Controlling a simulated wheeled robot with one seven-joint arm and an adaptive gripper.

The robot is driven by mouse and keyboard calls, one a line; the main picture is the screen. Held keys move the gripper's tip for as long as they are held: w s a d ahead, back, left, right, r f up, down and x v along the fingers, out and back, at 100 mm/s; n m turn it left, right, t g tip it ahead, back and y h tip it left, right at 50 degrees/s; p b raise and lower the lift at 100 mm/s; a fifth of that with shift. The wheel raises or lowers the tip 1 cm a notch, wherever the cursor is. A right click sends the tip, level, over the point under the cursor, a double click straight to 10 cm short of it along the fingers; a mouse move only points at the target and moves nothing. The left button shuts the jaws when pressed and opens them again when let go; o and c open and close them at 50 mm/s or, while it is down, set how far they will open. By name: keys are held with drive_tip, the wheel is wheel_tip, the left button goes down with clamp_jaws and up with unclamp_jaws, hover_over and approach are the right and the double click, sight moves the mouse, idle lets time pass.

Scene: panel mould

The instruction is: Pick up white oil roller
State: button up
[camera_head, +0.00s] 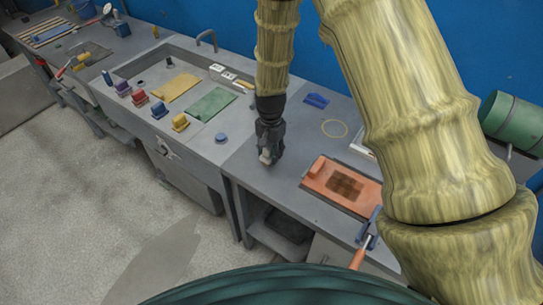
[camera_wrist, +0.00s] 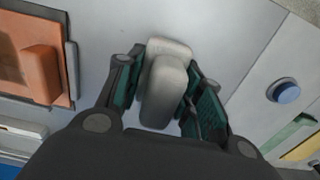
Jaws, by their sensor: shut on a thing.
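The white oil roller (camera_wrist: 164,88) is between the two fingers of my gripper (camera_wrist: 160,100) in the wrist view. It looks pale grey-white and rounded, with a lighter block at its far end. My gripper is shut on it, with a finger on each side. In the head view my gripper (camera_head: 268,150) points down over the grey bench, and a small pale part of the roller (camera_head: 266,155) shows at its tips. I cannot tell whether the roller touches the bench. Its underside is hidden.
An orange panel (camera_head: 335,172) with a dark brown square lies right of my gripper. Left are a blue round knob (camera_head: 221,137), a green sheet (camera_head: 212,104), a yellow sheet (camera_head: 177,88) and several coloured blocks. A blue item (camera_head: 316,100) and a yellow ring (camera_head: 334,128) lie behind.

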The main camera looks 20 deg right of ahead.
drive_tip(key=s+a+r+b, duration=0.3)
drive_tip(key=s+a+b, duration=0.2)
drive_tip(key=s, duration=0.8)
drive_tip(key=a, duration=0.3)
drive_tip(key=shift+s+a, duration=0.15)
drive_tip(key=shift+s, duration=0.25)
drive_tip(key=o, duration=0.6)
drive_tip(key=c, duration=0.3)
drive_tip(key=shift+f, duration=0.1)
drive_tip(key=shift+c, duration=0.2)
